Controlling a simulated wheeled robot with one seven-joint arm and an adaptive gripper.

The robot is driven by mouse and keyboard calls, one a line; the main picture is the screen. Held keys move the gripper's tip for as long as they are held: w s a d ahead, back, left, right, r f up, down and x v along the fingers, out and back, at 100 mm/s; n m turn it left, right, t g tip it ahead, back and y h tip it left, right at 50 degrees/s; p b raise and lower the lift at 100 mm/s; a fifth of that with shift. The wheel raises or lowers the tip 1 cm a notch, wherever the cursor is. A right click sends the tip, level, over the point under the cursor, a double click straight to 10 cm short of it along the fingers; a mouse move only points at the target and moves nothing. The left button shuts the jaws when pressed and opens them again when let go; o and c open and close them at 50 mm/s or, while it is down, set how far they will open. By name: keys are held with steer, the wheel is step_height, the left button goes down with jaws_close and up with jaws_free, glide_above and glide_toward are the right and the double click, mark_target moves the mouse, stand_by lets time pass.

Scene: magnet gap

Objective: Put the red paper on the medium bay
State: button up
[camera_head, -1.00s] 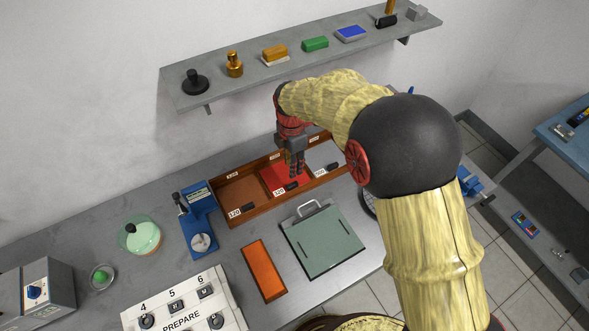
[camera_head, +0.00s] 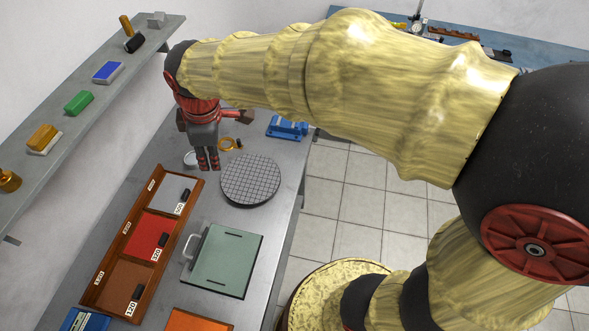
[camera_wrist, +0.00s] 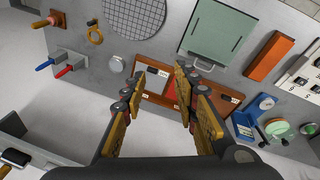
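The red paper (camera_head: 152,232) lies in the middle bay of a brown wooden three-bay tray (camera_head: 103,294). A black block sits on it by a label that reads 320. The bay on one side holds a brown paper (camera_head: 127,283) marked 120; the other holds a grey paper (camera_head: 172,190). My gripper (camera_head: 208,164) is above the bench beyond the grey end of the tray. In the wrist view my gripper (camera_wrist: 158,73) has its fingers apart with nothing held between them. There the right finger hides much of the tray's middle.
A green plate with a handle (camera_head: 226,258) and a round gridded disc (camera_head: 250,178) lie right of the tray. A wall shelf (camera_head: 70,136) with several blocks runs along the left. A blue tool (camera_head: 287,127) and an orange ring (camera_head: 226,144) are at the far bench end.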

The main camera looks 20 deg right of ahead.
steer(key=s+d+r+m+t+h, duration=0.1)
steer(key=s+d+r+m+t, duration=0.2)
steer(key=s+d+m, duration=1.1)
steer(key=s+d+r, duration=0.1)
steer(key=s+d, duration=0.2)
